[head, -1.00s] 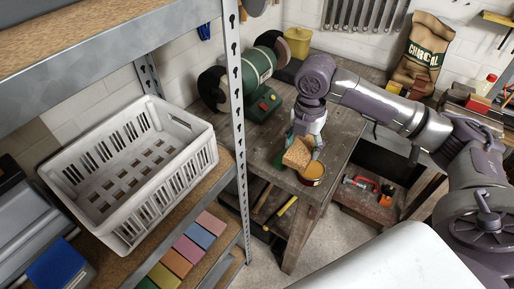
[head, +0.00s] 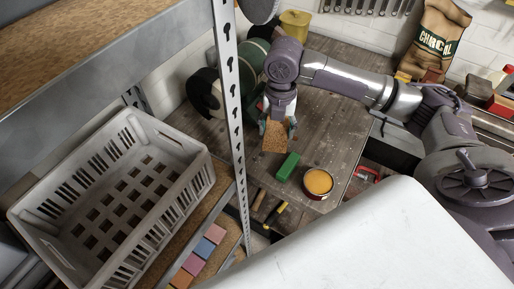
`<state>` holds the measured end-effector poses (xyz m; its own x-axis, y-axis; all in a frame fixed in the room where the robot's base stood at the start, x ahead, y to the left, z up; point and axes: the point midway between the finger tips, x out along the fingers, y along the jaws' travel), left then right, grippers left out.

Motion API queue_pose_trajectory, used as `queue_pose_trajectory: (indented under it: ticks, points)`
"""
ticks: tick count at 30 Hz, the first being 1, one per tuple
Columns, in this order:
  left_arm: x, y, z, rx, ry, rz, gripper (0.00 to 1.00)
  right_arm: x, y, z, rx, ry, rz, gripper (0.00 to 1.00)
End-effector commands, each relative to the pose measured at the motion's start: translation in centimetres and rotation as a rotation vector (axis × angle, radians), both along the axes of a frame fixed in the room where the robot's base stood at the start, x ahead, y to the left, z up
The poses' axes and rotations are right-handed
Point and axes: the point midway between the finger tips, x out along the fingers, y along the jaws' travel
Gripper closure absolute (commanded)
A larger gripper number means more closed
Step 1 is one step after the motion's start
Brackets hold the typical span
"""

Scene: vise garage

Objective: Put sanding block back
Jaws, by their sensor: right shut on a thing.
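The sanding block, a tan-brown speckled block (head: 274,138), hangs in my right gripper (head: 278,122). The gripper points down over the wooden workbench (head: 325,115) and its fingers are shut on the block's upper part. I cannot tell exactly how far the block is above the bench top. A green block (head: 287,167) lies on the bench near the front edge, just below and right of the held block in the picture. My left gripper is not in view.
An open round tin with orange contents (head: 318,183) stands near the bench's front corner. The bench grinder (head: 208,92) is behind the perforated shelf post (head: 230,95). A white crate (head: 185,200) and coloured blocks (head: 193,264) sit on the shelf at left.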

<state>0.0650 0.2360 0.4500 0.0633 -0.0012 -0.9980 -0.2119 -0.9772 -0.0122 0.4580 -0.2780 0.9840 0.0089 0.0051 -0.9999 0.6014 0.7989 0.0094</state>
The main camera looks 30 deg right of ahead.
Motion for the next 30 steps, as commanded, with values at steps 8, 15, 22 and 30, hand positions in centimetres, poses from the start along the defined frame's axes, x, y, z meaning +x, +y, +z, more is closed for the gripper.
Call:
queue_pose_trajectory:
  ticks: [8, 15, 22, 30]
  points:
    - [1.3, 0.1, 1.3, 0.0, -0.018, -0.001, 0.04, 0.2, 5.0, -2.8, 0.001, 0.002, 0.0, 0.69]
    - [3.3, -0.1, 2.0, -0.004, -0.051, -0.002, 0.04, 0.2, 5.5, -5.0, -0.001, 0.005, -0.003, 0.69]
    - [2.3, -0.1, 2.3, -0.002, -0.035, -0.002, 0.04, 0.3, 5.5, -7.3, -0.001, 0.0, -0.001, 0.69]
    - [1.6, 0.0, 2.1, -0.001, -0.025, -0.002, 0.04, 0.3, 5.5, -7.4, -0.001, 0.0, -0.001, 0.69]
